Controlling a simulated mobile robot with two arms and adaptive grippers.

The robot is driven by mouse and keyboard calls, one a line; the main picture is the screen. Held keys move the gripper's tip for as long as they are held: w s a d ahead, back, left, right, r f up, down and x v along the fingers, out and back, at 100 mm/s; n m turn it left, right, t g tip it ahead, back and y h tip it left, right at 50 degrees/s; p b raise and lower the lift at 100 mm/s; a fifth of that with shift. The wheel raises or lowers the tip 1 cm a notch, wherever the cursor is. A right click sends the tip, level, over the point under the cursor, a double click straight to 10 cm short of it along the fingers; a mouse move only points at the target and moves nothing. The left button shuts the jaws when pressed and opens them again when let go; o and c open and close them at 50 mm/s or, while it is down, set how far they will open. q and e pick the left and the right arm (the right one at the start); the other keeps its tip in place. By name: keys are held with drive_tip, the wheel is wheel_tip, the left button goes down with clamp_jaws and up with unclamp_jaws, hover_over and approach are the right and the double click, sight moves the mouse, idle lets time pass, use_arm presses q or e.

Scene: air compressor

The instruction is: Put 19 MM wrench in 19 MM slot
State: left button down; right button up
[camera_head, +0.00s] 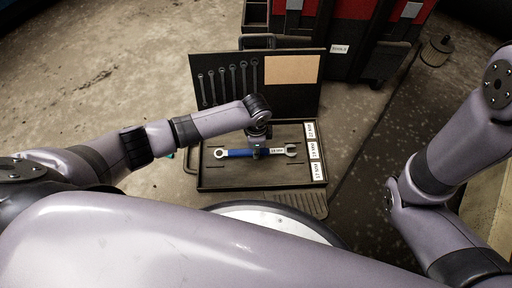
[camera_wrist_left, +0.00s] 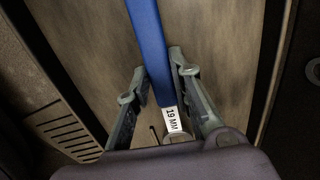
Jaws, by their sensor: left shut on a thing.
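The 19 MM wrench (camera_head: 240,153) has a blue handle and metal ends, with a white 19 MM tag. It lies crosswise over the dark tray (camera_head: 205,183), ring end left and open end right. My left gripper (camera_head: 259,149) comes from above and is shut on it near its middle. In the left wrist view the fingers (camera_wrist_left: 155,88) are on either side of the blue handle (camera_wrist_left: 148,45). Whether the wrench touches the tray floor cannot be told. My right gripper is out of view.
The raised lid (camera_head: 200,67) behind the tray holds several dark wrenches (camera_head: 223,83) and a tan panel (camera_head: 291,70). A red and black tool cabinet (camera_head: 345,60) stands behind. Concrete floor (camera_head: 100,75) is open at left.

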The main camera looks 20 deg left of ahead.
use_arm(q)
drive_tip(key=shift+f, duration=0.55)
drive_tip(key=c, duration=1.3)
unclamp_jaws()
drive_tip(key=shift+c, duration=0.2)
